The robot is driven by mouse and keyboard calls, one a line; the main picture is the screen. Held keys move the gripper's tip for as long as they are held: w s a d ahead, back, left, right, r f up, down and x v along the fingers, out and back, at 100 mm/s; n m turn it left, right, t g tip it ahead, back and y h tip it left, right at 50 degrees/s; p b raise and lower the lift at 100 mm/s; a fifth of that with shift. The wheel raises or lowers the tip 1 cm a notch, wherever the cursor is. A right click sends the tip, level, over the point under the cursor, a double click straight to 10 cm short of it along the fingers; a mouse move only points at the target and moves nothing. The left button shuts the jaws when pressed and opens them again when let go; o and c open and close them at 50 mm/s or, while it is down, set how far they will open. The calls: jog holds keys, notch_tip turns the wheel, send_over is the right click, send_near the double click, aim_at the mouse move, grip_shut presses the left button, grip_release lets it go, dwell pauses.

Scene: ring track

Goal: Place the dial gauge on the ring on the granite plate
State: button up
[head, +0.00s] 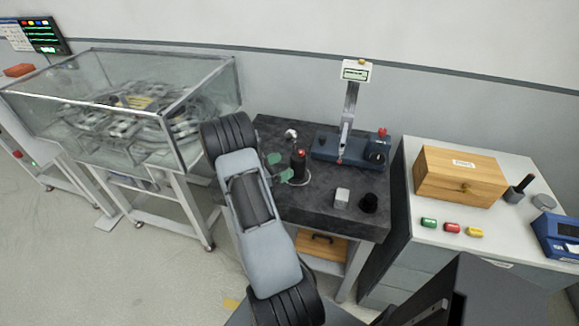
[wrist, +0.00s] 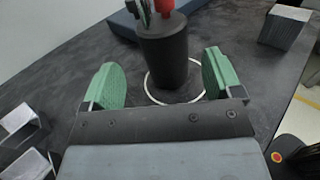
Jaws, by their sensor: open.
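A black cylinder with a red top (head: 299,163), apparently the dial gauge, stands upright on the dark granite plate (head: 320,195); no dial face shows. In the wrist view the cylinder (wrist: 166,58) stands within a thin white ring (wrist: 151,92) on the plate; its base looks slightly off the ring's centre. My gripper (head: 277,167) has green fingertips and is open and empty. In the wrist view its fingers (wrist: 158,80) are on the near side, to the left and right of the cylinder, apart from it. My arm hides part of the plate in the head view.
A blue measuring stand (head: 345,148) with a display stands behind. A glass-walled case (head: 120,125) is left; a wooden box (head: 460,178) is on the right-hand cabinet.

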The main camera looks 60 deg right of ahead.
jog(key=shift+w+a, duration=0.25)
jog(key=shift+a, duration=0.2)
jog(key=shift+w+a+r+m, duration=0.1)
jog(key=shift+a+r+m, duration=0.2)
jog(key=shift+r, duration=0.1)
jog(key=s+a+r+m+t+y, duration=0.1)
jog(key=a+r+m+t+y, duration=0.3)
jog(key=a, duration=0.8)
jog(key=s+a+r+m+t+y, duration=0.1)
jog(key=a+r+m+t+y, duration=0.3)
jog(key=a, duration=0.8)
jog(key=s+a+r+m+t+y, duration=0.1)
jog(key=a+r+m+t+y, duration=0.3)
jog(key=a+y, duration=0.4)
jog(key=a+r, duration=0.1)
jog(key=a, duration=0.3)
jog(key=shift+s+r, duration=0.25)
jog(key=shift+r, duration=0.05)
